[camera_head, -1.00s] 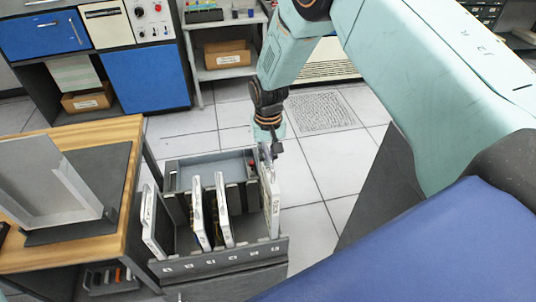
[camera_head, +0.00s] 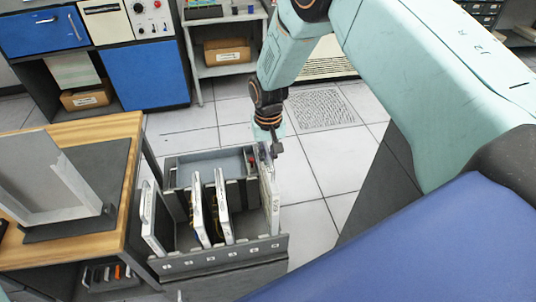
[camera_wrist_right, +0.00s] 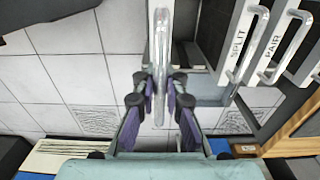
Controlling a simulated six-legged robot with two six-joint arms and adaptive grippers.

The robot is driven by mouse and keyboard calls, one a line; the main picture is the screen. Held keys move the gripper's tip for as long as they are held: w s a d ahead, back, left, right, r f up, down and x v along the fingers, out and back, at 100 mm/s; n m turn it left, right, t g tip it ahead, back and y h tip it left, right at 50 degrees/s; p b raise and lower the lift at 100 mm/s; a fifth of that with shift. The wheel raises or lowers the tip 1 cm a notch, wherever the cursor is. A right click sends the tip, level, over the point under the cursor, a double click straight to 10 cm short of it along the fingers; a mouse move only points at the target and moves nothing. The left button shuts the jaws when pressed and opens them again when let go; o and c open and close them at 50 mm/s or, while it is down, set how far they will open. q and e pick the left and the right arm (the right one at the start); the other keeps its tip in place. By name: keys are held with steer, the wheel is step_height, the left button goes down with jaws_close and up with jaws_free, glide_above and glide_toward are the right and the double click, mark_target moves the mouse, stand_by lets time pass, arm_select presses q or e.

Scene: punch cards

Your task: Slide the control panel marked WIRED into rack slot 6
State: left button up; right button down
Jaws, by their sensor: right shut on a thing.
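The rack (camera_head: 215,258) stands low on the floor, with small number labels along its front edge. A pale panel (camera_head: 269,195) stands nearly upright at the rack's right end; its marking is too small to read. My right gripper (camera_head: 268,150) is at this panel's far top end. In the right wrist view, the gripper (camera_wrist_right: 160,88) is shut on the panel (camera_wrist_right: 160,45), seen edge-on. Panels marked SPLIT (camera_wrist_right: 238,45) and PAIR (camera_wrist_right: 275,50) stand apart to its right. I cannot tell how deep the held panel sits. My left gripper is out of view.
Two panels (camera_head: 199,210) (camera_head: 223,207) stand mid-rack, and another (camera_head: 152,220) at its left end. A wooden table (camera_head: 100,130) with a grey angled stand (camera_head: 50,180) adjoins on the left. Tiled floor (camera_head: 305,215) is clear right of the rack.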

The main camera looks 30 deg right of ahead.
mark_target(268, 170)
steer(key=shift+w+f+b, duration=0.1)
steer(key=shift+f+b, duration=2.2)
steer(key=shift+f, duration=1.15)
steer(key=shift+f+b, duration=0.9)
steer(key=shift+f, duration=0.25)
steer(key=c, duration=1.4)
jaws_free()
steer(key=shift+r, duration=0.1)
steer(key=shift+o, duration=0.4)
